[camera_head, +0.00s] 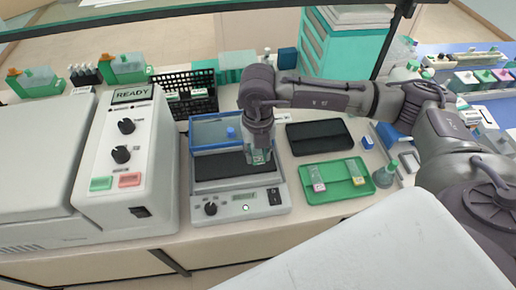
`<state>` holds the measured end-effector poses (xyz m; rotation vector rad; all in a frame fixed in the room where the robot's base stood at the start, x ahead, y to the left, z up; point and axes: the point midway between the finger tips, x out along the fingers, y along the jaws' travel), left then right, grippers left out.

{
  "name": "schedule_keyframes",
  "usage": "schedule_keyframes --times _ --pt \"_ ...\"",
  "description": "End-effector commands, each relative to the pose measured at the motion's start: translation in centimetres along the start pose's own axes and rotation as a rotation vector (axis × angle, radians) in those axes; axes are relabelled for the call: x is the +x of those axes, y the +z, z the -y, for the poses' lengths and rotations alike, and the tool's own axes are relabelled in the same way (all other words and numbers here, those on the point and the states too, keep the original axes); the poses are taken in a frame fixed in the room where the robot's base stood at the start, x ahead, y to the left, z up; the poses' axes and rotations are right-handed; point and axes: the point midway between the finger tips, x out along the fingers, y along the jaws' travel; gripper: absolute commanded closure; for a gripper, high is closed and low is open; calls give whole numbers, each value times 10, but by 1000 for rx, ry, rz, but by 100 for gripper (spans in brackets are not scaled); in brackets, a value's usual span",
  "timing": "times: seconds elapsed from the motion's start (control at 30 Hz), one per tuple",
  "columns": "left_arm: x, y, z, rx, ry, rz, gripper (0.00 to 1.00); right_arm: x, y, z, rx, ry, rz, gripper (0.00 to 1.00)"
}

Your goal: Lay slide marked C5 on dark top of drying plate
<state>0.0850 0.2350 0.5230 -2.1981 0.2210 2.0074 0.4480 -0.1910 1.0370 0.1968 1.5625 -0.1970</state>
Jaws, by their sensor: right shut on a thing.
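The drying plate (240,205) is a grey device at the centre, with a knob and a small display on its front. Its dark top (212,169) is visible to the left of my right gripper. My right gripper (258,152) points down over the right part of this dark top. It is shut on a thin, glassy slide (258,157), mostly hidden between the fingers. I cannot read a C5 mark on it, and I cannot tell whether it touches the plate. My left gripper is not in view.
A green tray (331,195) right of the plate holds slides with pink and yellow ends. Behind the dark top is a blue-rimmed box (206,131). A black flat pad (320,137) lies behind the tray. A grey machine (125,175) reading READY stands left.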

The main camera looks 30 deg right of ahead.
Motion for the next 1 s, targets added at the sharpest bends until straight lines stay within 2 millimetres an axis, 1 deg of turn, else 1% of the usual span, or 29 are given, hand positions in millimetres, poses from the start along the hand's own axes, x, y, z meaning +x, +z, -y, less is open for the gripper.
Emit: schedule_keyframes --times 0.17,0.37,0.8,1.0 --pt "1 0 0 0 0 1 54 3 0 0 33 0 0 100" --pt "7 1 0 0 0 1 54 13 0 0 31 -1 0 100" --pt "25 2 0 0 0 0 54 48 0 0 30 -1 -1 100" --pt "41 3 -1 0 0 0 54 64 0 0 29 0 0 100"
